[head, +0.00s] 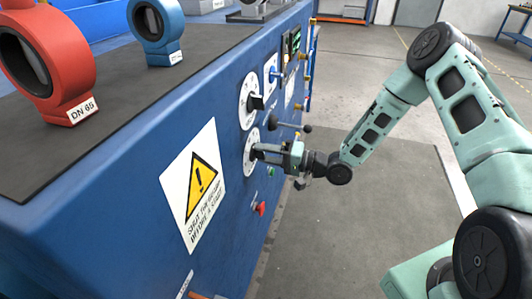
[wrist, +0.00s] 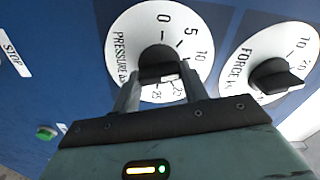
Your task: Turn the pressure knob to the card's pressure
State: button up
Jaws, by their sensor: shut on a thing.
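The pressure knob (wrist: 158,60) is black and sits in the middle of a white round dial (wrist: 121,38) lettered PRESSURE, with 0, 5, 10, 20 and 25 legible. My gripper (wrist: 160,84) is shut on the knob, one finger on each side. In the head view my gripper (head: 262,150) reaches the lower white dial (head: 249,160) on the blue bench's side from the right. The fingers and gripper body cover the lower part of the dial, and I cannot tell the exact setting. I cannot make out a card with a pressure value.
The FORCE knob (wrist: 276,79) is close to the right, on its own white dial. A black-knobbed lever (head: 290,125) juts out near my gripper. A red button (head: 260,208) and a green button (wrist: 46,133) are nearby. The floor right of the bench is clear.

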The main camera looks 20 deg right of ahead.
jog(key=shift+d, duration=0.1)
jog(key=o, duration=1)
jog(key=v, duration=1.7)
jog(key=shift+s+d+b, duration=0.15)
jog(key=shift+b, duration=0.25)
